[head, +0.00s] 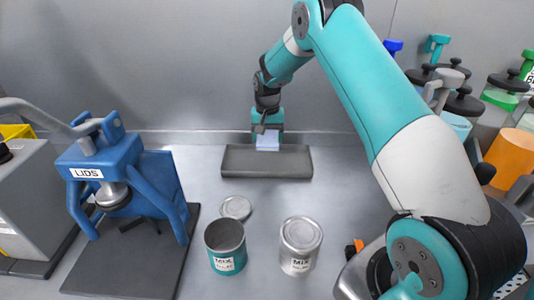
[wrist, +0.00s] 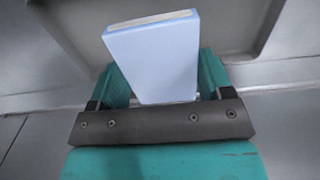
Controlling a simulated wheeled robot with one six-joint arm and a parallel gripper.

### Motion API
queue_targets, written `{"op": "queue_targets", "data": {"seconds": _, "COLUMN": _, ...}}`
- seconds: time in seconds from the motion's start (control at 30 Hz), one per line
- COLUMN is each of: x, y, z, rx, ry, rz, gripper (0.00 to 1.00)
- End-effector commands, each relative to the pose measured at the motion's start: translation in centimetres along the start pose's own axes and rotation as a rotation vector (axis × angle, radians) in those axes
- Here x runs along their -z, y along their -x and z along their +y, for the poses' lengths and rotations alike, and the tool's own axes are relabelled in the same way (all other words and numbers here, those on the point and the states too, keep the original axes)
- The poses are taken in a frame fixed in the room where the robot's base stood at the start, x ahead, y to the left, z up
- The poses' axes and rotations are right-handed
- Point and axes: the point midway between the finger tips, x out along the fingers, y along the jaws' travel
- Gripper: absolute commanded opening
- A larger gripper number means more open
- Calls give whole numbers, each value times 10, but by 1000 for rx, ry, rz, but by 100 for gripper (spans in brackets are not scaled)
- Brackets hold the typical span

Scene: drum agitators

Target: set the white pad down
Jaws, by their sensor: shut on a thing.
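The white pad (head: 267,141) looks pale blue-white and is held upright by my gripper (head: 268,128) at the back middle of the bench. In the wrist view the pad (wrist: 155,60) stands up between the two teal fingers of my gripper (wrist: 163,88), slightly tilted. The gripper is shut on it. In the head view the pad is just over the back part of a flat dark grey tray (head: 290,163). The tray also fills the background of the wrist view (wrist: 65,20). Whether the pad touches the tray I cannot tell.
An open teal MIX can (head: 226,258), a closed silver MIX can (head: 299,262) and a loose lid (head: 236,208) stand in front of the tray. A blue LIDS press (head: 120,175) is at left. Several lidded jars crowd the right. The back wall is close behind the tray.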

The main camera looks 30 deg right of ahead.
Motion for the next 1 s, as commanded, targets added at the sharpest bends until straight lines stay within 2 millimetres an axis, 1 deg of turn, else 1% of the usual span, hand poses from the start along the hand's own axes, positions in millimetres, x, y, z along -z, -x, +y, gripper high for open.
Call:
{"op": "queue_targets", "data": {"seconds": 0.03, "x": -1, "y": -10, "z": 0, "rx": -2, "ry": 0, "rz": -4, "gripper": 45}}
{"op": "queue_targets", "data": {"seconds": 0.1, "x": -1, "y": -24, "z": 0, "rx": -1, "ry": 1, "rz": -3, "gripper": 45}}
{"op": "queue_targets", "data": {"seconds": 0.2, "x": 0, "y": -36, "z": -1, "rx": 0, "ry": 1, "rz": 0, "gripper": 45}}
{"op": "queue_targets", "data": {"seconds": 0.37, "x": -1, "y": -51, "z": 0, "rx": -1, "ry": 1, "rz": -1, "gripper": 45}}
{"op": "queue_targets", "data": {"seconds": 0.53, "x": 0, "y": -75, "z": -1, "rx": 0, "ry": 1, "rz": 0, "gripper": 45}}
{"op": "queue_targets", "data": {"seconds": 0.6, "x": 0, "y": -80, "z": -1, "rx": 0, "ry": 1, "rz": 1, "gripper": 45}}
{"op": "queue_targets", "data": {"seconds": 0.83, "x": 0, "y": -81, "z": -1, "rx": 1, "ry": 1, "rz": 1, "gripper": 45}}
{"op": "queue_targets", "data": {"seconds": 0.97, "x": 0, "y": -86, "z": -1, "rx": 1, "ry": 1, "rz": 1, "gripper": 45}}
{"op": "queue_targets", "data": {"seconds": 1.0, "x": 0, "y": -84, "z": -1, "rx": 1, "ry": 1, "rz": 1, "gripper": 82}}
